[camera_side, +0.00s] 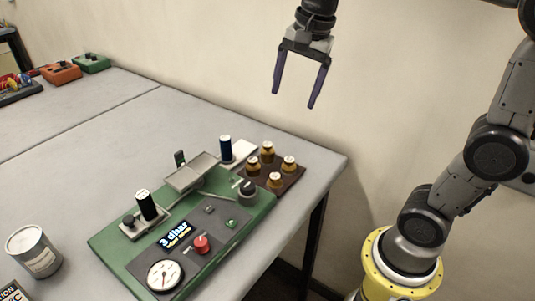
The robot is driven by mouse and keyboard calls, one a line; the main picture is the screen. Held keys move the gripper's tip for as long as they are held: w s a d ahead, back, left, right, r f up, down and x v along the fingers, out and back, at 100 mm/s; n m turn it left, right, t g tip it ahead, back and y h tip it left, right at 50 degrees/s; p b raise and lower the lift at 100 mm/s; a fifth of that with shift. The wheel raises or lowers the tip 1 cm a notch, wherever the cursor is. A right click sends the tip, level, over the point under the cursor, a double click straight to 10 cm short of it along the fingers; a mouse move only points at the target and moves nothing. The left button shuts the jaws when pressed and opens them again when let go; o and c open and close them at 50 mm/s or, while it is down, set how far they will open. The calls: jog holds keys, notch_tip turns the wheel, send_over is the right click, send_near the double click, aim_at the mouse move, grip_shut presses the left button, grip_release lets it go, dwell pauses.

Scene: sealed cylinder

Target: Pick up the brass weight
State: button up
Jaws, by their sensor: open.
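Several brass weights stand on a dark brown board at the right end of the table. One brass weight (267,149) is at the back, one (289,163) at the right, one (275,181) at the front and one (253,166) at the left. The board (293,178) lies beside the green device. My gripper (293,97) is open and empty, its two dark fingers pointing down. It appears high above the table, up and to the right of the weights, touching nothing.
A green device (103,241) with a display, gauge (164,275), red knob (202,244) and raised grey platform (191,171) fills the front. A tin (34,251) is at left.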

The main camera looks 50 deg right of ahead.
jog(key=w+d+f+m+g, duration=0.1)
jog(key=w+d+f+m, duration=0.15)
jog(key=w, duration=0.35)
jog(key=g, duration=0.2)
send_near(267, 144)
jog(key=f, duration=0.2)
jog(key=s+f, duration=0.1)
jog(key=f, duration=0.2)
jog(key=shift+s+a, duration=0.1)
jog(key=shift+a, duration=0.05)
jog(key=shift+w+d+f, duration=0.1)
jog(key=shift+w+f, duration=0.05)
jog(key=shift+f, duration=0.8)
jog(key=shift+w+d+f, duration=0.1)
jog(key=shift+f, duration=0.9)
jog(key=shift+w+d+f, duration=0.1)
jog(key=shift+w+f, duration=0.05)
jog(key=shift+f, duration=0.8)
jog(key=shift+c, duration=0.2)
grip_shut()
jog(key=shift+r, duration=0.1)
